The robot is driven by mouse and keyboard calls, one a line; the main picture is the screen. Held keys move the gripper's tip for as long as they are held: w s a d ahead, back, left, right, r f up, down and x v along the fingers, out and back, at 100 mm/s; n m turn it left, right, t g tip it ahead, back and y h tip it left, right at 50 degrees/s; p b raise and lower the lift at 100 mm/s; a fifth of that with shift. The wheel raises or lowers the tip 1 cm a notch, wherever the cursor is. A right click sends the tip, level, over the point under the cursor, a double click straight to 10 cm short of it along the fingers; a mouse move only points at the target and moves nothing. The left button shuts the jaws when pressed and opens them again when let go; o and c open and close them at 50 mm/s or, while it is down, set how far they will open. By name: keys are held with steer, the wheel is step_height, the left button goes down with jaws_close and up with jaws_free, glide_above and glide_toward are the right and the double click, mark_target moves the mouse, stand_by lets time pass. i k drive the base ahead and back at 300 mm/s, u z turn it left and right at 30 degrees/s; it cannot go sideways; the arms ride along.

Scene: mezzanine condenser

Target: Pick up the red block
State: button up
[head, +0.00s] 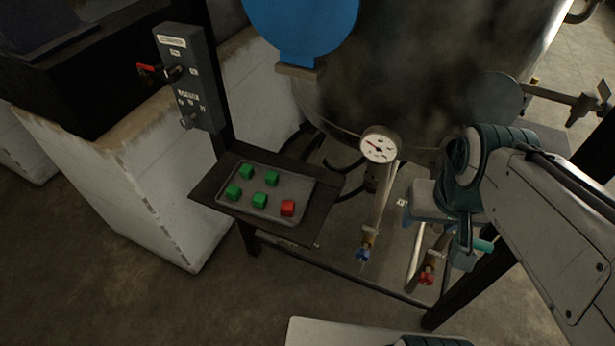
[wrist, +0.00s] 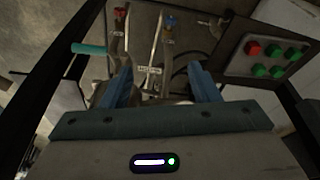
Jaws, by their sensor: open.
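The red block (head: 287,208) sits at the front right corner of a grey tray (head: 232,206) in the head view. Several green blocks (head: 271,178) lie on the same tray. In the wrist view the red block (wrist: 253,48) is at the upper right, with green blocks (wrist: 276,71) beside it. My gripper (wrist: 165,88) is open, with its two blue fingers apart and nothing held between them. In the head view my arm is at the right, well away from the tray, and the fingers there are hard to make out.
The tray rests on a small dark shelf (head: 206,188). A pressure gauge (head: 379,145) stands right of it, with a blue-handled valve (head: 362,254) and a red-handled valve (head: 427,278) below. A grey switch box (head: 189,77) is behind left. A large metal tank (head: 420,60) fills the back.

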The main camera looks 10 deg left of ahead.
mark_target(287, 209)
steer(key=z, duration=3.35)
steer(key=k, duration=1.75)
steer(key=u, duration=2.2)
